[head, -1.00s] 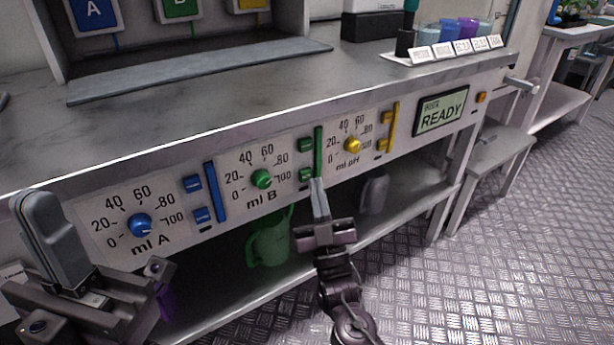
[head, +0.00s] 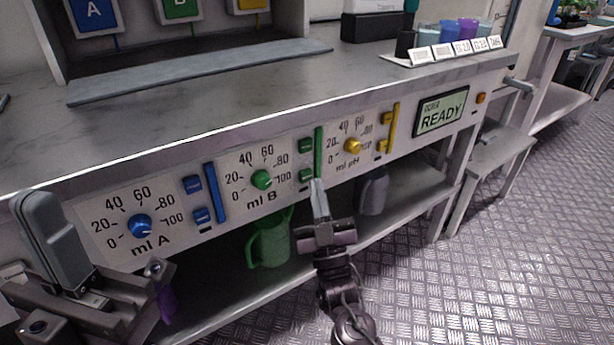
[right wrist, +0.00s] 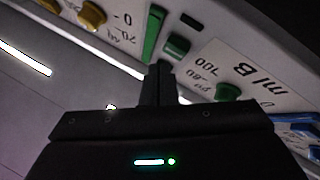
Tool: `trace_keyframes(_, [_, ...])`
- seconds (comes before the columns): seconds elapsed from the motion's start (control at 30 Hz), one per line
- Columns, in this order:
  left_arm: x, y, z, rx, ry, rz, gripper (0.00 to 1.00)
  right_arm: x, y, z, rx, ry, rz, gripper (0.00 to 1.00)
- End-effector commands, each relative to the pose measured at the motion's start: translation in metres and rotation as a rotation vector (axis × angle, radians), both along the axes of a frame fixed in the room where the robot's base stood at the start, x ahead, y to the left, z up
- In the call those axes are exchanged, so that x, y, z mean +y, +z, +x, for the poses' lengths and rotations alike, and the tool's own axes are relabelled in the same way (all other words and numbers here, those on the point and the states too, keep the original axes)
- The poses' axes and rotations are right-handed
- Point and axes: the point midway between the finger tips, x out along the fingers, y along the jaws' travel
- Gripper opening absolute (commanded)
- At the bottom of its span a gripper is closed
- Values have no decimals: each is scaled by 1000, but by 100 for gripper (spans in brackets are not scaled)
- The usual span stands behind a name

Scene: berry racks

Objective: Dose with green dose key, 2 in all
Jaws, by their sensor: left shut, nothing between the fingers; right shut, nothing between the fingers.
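The green B dial (head: 262,179) sits mid-panel, its pointer hard to read. To its right are an upper green key (head: 306,145), a lower green key (head: 305,176) and a vertical green bar (head: 318,152). My right gripper (head: 317,184) is shut and empty, its tips beside the lower green key; I cannot tell whether they touch it. In the right wrist view, the fingers point at the panel near a green key (right wrist: 177,47), with the green knob (right wrist: 228,92) to the right. My left gripper (head: 60,240) is shut and empty at the lower left.
The display (head: 442,111) reads READY; its small upper line is unclear. The blue dial (head: 140,225) and yellow dial (head: 352,146) flank the green one. A green jug (head: 268,245) and grey vessel (head: 373,192) stand below. The counter (head: 230,95) is largely clear.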

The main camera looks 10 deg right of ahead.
Motion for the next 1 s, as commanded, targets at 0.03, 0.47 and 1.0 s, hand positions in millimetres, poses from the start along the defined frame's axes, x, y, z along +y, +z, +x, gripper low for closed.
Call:
trace_keyframes(0.03, [0,0,0,0,0,0,0,0,0,0,0,0,0,0])
trace_keyframes(0.47, [0,0,0,0,1,0,0,0,0,0,0,0,0,0])
trace_keyframes(1.0, [0,0,0,0,0,0,0,3,1,7,-1,0,0,0])
